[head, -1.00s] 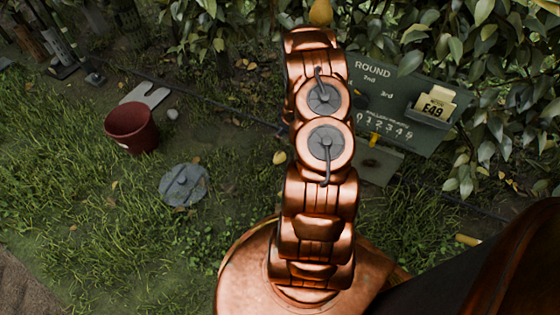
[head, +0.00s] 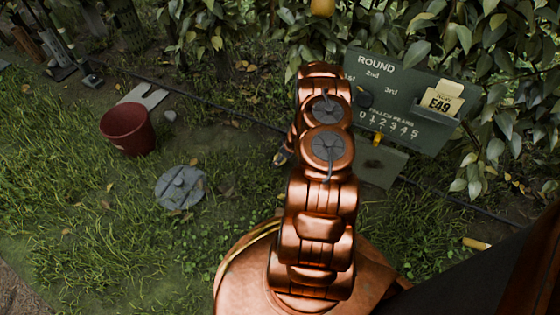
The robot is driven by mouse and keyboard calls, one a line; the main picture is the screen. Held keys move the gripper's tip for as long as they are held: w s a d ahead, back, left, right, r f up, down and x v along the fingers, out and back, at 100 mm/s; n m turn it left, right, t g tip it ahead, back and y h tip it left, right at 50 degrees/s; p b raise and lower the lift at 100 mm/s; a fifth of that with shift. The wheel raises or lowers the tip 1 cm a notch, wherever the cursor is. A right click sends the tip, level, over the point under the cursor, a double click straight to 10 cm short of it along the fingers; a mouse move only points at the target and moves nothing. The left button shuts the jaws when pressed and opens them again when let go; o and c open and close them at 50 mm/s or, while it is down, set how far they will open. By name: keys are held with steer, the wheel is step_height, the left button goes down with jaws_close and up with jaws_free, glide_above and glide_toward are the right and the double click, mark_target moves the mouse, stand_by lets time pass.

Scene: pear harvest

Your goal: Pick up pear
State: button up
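A yellow pear (head: 322,7) hangs among the leaves at the top edge of the head view, partly cut off by the frame. It is just above and beyond the top of my raised copper arm. My gripper (head: 282,155) shows only as a small dark piece at the left side of the arm. The arm hides most of it, so I cannot see its fingers clearly or whether they hold anything.
A red bucket (head: 128,130) and a round grey slab (head: 181,188) sit on the grass to the left. Open grass lies around them.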

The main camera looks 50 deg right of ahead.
steer(key=b+x, duration=0.1)
steer(key=x, duration=0.2)
steer(key=shift+w+f, duration=0.1)
steer(key=shift+f, duration=0.15)
steer(key=c, duration=1.3)
steer(key=shift+r, duration=0.15)
